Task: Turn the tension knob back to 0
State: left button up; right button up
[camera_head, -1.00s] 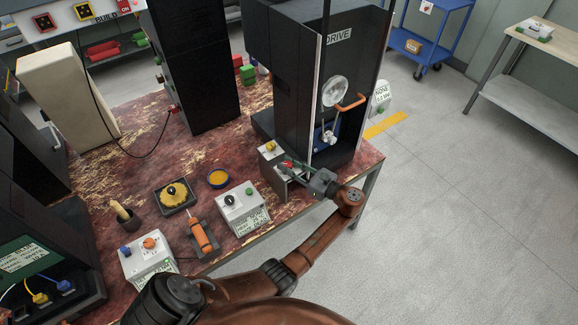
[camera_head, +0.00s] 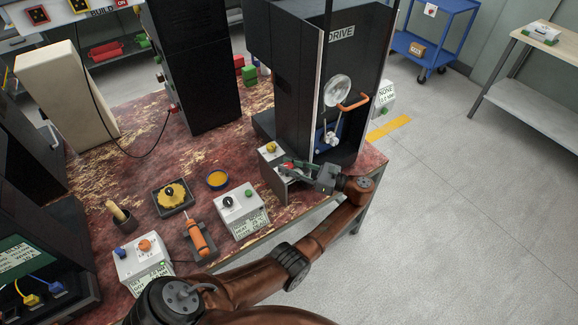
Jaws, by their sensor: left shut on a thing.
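A small grey box (camera_head: 271,152) with a yellow knob (camera_head: 271,147) on top stands at the table's right front edge, below the DRIVE cabinet. My left gripper (camera_head: 290,166) reaches in from the right side of this box and is shut on a small red knob (camera_head: 287,166) at the box's front. The fingers cover most of the red knob, so its pointer and any scale cannot be read. I cannot read a label that marks it as the tension knob. My right gripper is not in view.
The black DRIVE cabinet (camera_head: 290,75) rises close behind the gripper, with an orange handle (camera_head: 353,103) in its open front. A grey control box (camera_head: 240,208), an orange-handled tool (camera_head: 196,236) and another control box (camera_head: 140,262) lie left along the front edge.

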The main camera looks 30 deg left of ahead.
pick_arm(q)
jog(key=o, duration=1.1)
jog(key=shift+a, duration=0.1)
jog(key=shift+o, duration=0.3)
jog(key=shift+s, duration=0.1)
jog(key=shift+r, duration=0.1)
